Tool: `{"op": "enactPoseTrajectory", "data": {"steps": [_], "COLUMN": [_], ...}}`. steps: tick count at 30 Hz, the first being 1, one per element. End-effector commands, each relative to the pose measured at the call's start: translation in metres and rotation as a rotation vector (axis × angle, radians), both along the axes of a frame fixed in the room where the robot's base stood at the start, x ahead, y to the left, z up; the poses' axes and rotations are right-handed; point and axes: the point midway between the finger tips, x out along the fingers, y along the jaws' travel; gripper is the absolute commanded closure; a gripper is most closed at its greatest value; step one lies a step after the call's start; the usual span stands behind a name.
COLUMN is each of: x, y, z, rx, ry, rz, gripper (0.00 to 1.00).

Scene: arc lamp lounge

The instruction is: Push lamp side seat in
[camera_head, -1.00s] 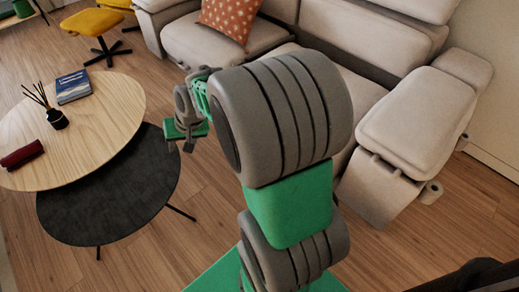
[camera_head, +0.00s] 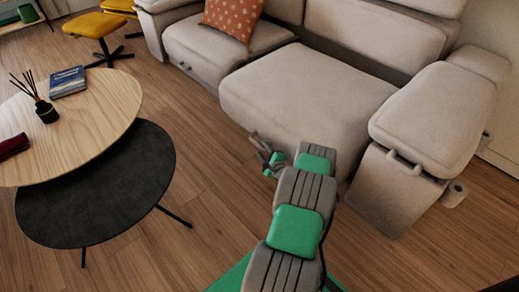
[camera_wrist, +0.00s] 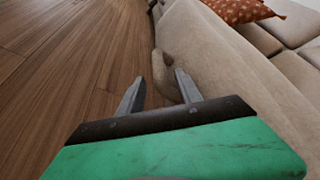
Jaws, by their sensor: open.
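The beige sofa's nearer seat (camera_head: 305,95) sticks out further forward than the far seat (camera_head: 225,45) beside it. No lamp shows in either view, so I cannot tell from one which seat is lamp side. My gripper (camera_head: 262,150) is at the front lower edge of the nearer seat.
A round wooden table (camera_head: 95,120) and a lower black table (camera_head: 100,185) stand to the left. The sofa's padded armrest (camera_head: 430,115) is at the right. A yellow stool (camera_head: 95,25) stands at the back. Wood floor (camera_head: 205,150) between tables and sofa is clear.

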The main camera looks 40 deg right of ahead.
Motion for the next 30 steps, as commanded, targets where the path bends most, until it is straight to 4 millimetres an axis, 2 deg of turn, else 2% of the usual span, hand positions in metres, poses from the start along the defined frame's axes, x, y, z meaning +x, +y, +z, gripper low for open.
{"op": "enactPoseTrajectory", "data": {"steps": [3,6,16,30], "x": [0.022,0.034,0.040,0.040], "y": [-0.005,-0.010,-0.012,-0.011], "z": [-0.009,-0.011,-0.010,-0.010], "rx": [-0.002,-0.003,-0.001,0.000], "ry": [0.001,0.002,0.003,0.004], "rz": [0.004,0.004,0.001,0.002], "gripper": [0.59,0.59,0.59,0.98]}}
